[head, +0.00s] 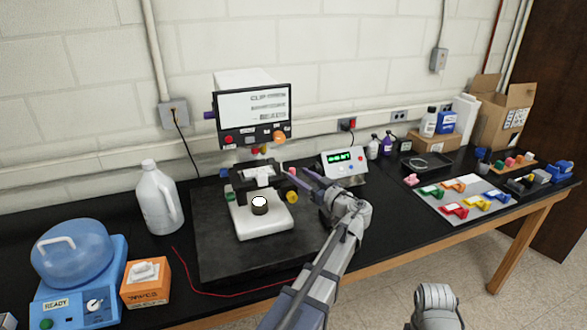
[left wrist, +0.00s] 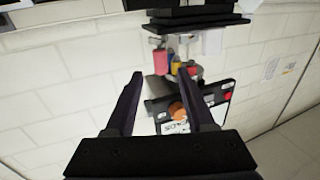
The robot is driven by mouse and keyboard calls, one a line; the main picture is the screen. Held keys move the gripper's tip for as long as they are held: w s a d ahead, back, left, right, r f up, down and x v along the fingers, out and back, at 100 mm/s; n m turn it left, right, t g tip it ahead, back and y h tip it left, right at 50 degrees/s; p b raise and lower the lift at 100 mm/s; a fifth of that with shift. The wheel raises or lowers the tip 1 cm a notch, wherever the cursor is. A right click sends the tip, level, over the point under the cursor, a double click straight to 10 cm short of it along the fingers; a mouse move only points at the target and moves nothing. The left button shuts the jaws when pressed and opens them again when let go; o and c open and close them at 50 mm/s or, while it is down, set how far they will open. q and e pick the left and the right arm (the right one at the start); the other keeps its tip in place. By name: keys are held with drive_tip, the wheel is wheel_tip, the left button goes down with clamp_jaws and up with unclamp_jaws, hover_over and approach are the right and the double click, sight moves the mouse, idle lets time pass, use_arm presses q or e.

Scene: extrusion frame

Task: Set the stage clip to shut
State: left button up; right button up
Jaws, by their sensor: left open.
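The microscope (head: 265,221) stands on a dark mat, with a screen (head: 254,106) on top. Its black stage (head: 240,181) carries a pale slide-like piece (head: 259,172). The stage clip is too small to make out, so I cannot tell its position. My left gripper (head: 299,181) is at the right side of the stage, near a pink knob (head: 291,171) and a yellow knob (head: 292,197). In the left wrist view the left gripper (left wrist: 160,74) is open and empty. Beyond its fingers are the coloured objectives (left wrist: 175,66) and a black plate. My right gripper is out of view.
A control box (head: 343,163) with a green display stands right of the microscope. A white jug (head: 158,199) stands left. Coloured clips lie on a pale board (head: 462,199) at right. A red wire (head: 225,294) runs along the front.

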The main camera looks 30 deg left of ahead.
sight(290, 169)
use_arm(q)
drive_tip(key=shift+x, duration=3.95)
drive_tip(key=shift+s, duration=0.15)
clamp_jaws()
